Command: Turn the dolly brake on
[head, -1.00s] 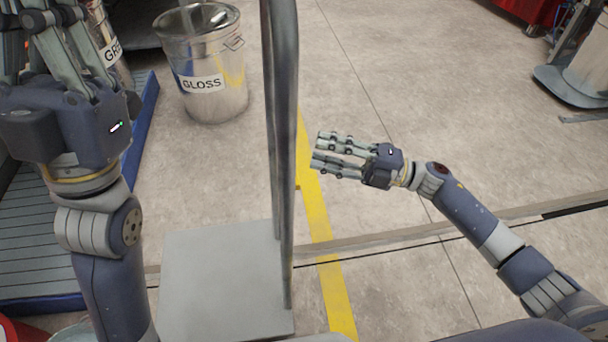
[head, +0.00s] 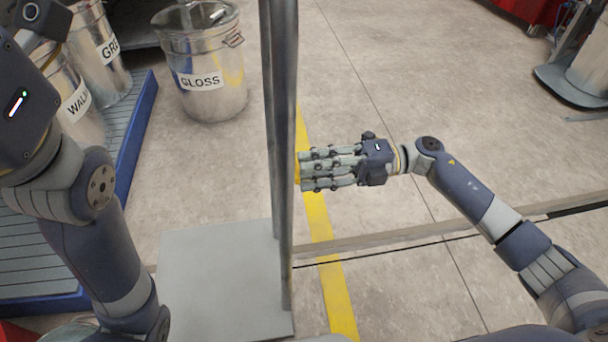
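My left gripper (head: 20,105) is at the upper left edge, well left of the handle. It is mostly cut off, so its fingers' state is unclear.
A metal bucket labelled GLOSS (head: 200,65) stands on the floor behind the dolly. More labelled buckets (head: 85,100) stand on a blue-edged ribbed platform (head: 140,125) at left. A yellow floor line (head: 335,290) runs past the dolly. The floor at right is largely clear.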

